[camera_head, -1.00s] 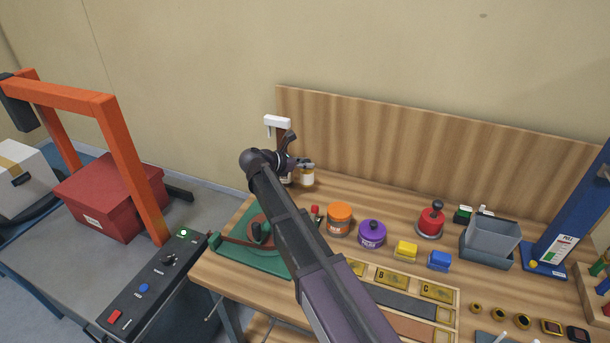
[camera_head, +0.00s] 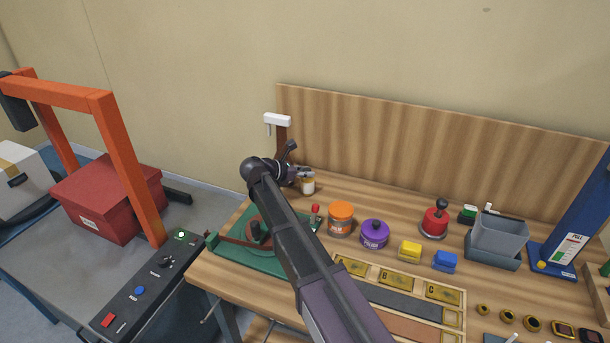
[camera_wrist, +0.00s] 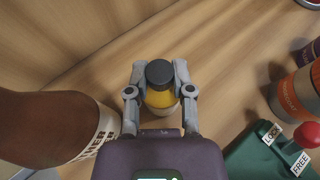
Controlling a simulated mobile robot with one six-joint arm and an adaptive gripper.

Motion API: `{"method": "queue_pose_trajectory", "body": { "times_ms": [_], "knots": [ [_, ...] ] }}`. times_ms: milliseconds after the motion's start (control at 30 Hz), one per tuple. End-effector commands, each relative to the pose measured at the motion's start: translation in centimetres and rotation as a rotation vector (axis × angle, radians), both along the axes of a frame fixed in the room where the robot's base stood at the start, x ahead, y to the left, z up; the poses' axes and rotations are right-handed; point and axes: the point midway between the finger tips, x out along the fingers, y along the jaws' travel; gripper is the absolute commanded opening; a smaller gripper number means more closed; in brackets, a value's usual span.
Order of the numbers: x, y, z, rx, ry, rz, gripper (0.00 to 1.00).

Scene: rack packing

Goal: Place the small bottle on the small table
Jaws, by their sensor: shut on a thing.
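The small bottle (camera_wrist: 160,88) has a dark cap and yellow-orange contents. In the wrist view it is upright between the two fingers of my gripper (camera_wrist: 160,80), which is shut on it. In the head view the bottle (camera_head: 307,187) shows only in part beneath my gripper (camera_head: 304,173), near the back left of the wooden workbench (camera_head: 410,210). I cannot tell whether its base touches the bench. I cannot tell which surface is the small table.
A large brown bottle (camera_wrist: 45,128) stands close on the left; its white top (camera_head: 277,120) rises behind my arm. A green fixture (camera_head: 265,257), orange jar (camera_head: 340,215) and purple tin (camera_head: 374,233) are nearby. A backboard (camera_head: 400,140) stands behind.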

Motion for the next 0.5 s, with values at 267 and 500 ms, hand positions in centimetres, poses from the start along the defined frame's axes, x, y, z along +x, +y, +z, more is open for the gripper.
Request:
{"method": "queue_pose_trajectory", "body": {
  "times_ms": [267,500],
  "knots": [
    [0.02,-0.05,-0.09,0.000,0.000,-0.001,0.00],
    [0.02,-0.08,-0.20,0.000,0.000,-0.001,0.64]
  ]
}}
